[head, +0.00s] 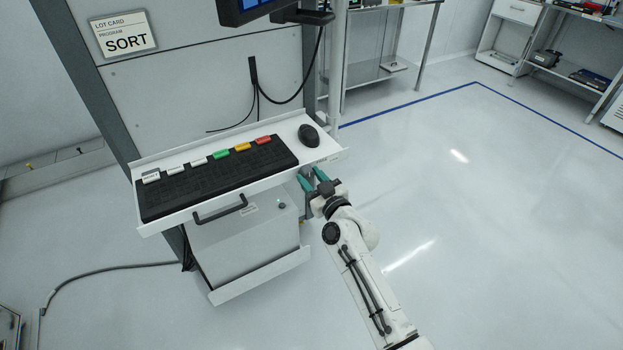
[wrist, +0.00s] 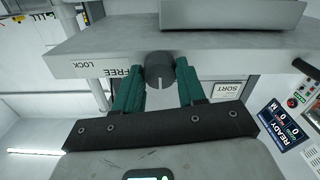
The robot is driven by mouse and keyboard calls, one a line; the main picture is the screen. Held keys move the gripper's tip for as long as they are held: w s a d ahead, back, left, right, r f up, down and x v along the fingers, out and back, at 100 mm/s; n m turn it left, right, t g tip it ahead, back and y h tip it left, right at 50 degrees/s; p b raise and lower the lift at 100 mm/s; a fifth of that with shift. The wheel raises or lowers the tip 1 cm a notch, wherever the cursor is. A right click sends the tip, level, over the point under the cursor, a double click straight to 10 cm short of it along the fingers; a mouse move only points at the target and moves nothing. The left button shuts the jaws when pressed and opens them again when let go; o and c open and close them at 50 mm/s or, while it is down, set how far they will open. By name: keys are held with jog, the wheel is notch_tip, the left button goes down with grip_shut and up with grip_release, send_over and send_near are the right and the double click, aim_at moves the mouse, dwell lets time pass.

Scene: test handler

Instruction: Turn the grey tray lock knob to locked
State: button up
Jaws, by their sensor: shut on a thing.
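The grey lock knob (wrist: 159,72) sits on the front edge of the tray (wrist: 215,52) in the wrist view. A short pale mark shows on its face; I cannot tell which label it points to. The labels FREE (wrist: 128,72) and LOCK (wrist: 82,64) are on the tray edge left of the knob. My gripper (wrist: 160,84) has its green fingers shut on the knob, one on each side. In the head view my gripper (head: 313,180) is at the right end of the keyboard tray (head: 323,155); the knob is mostly hidden there.
A black keyboard (head: 220,180) with coloured keys and a mouse (head: 309,135) lie on the tray. Below is a grey drawer box with a black handle (head: 220,209) and a small round knob (head: 282,205). The floor to the right is clear up to a blue line (head: 420,99).

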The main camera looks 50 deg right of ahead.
jog(key=m, duration=0.4)
jog(key=shift+m, duration=0.3)
jog(key=m, duration=0.4)
jog(key=shift+m, duration=0.3)
jog(key=m+p, duration=0.1)
jog(key=m, duration=0.3)
jog(key=shift+m, duration=0.3)
jog(key=shift+m+p, duration=0.35)
jog(key=shift+m, duration=1.75)
jog(key=o, duration=1.1)
